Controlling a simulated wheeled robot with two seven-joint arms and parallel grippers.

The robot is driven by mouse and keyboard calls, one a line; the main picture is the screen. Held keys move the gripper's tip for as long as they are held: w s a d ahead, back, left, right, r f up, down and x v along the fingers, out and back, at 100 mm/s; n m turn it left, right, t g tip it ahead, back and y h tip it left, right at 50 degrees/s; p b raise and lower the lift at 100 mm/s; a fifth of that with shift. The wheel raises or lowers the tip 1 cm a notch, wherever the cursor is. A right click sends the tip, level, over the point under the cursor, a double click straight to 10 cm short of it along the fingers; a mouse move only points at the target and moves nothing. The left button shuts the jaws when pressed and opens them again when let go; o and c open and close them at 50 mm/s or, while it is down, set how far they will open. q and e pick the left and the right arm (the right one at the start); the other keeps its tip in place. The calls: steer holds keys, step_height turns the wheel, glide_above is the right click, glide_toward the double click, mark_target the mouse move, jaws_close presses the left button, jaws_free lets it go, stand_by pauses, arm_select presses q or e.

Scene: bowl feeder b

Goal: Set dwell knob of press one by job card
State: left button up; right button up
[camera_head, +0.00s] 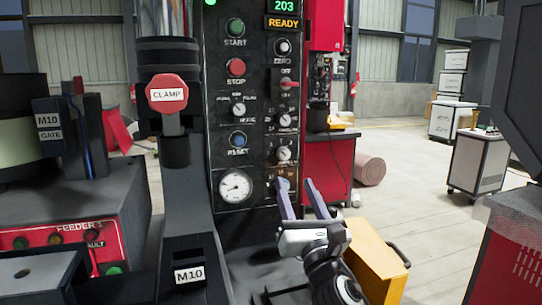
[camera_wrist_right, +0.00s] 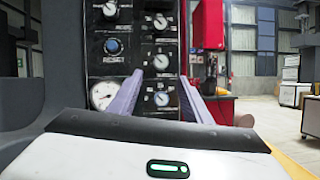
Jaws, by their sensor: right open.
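The press control panel (camera_head: 262,100) stands upright in front of me, with a right column of small round knobs. Their labels are too small to read surely, so I cannot tell which one is the dwell knob. My right gripper (camera_head: 296,188) is open and empty at the panel's lower right, fingers pointing toward it. In the right wrist view, a low knob (camera_wrist_right: 162,99) shows between the two spread fingers, apart from them. Another knob (camera_wrist_right: 161,62) sits just above it. In the head view a finger partly hides the lowest knob. No job card is recognisable. My left gripper is out of view.
A red feeder box (camera_head: 75,235) is at lower left. A pressure gauge (camera_head: 236,186) is low on the panel. Open floor extends right.

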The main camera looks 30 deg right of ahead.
mark_target(285, 156)
steer(key=x, duration=0.6)
steer(key=p+x, duration=0.1)
steer(key=x, duration=0.2)
steer(key=shift+s+d+r, duration=0.1)
steer(key=shift+r, duration=0.15)
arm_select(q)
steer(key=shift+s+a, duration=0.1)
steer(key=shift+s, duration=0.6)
arm_select(e)
steer(key=shift+w, duration=0.25)
steer(key=c, duration=1.1)
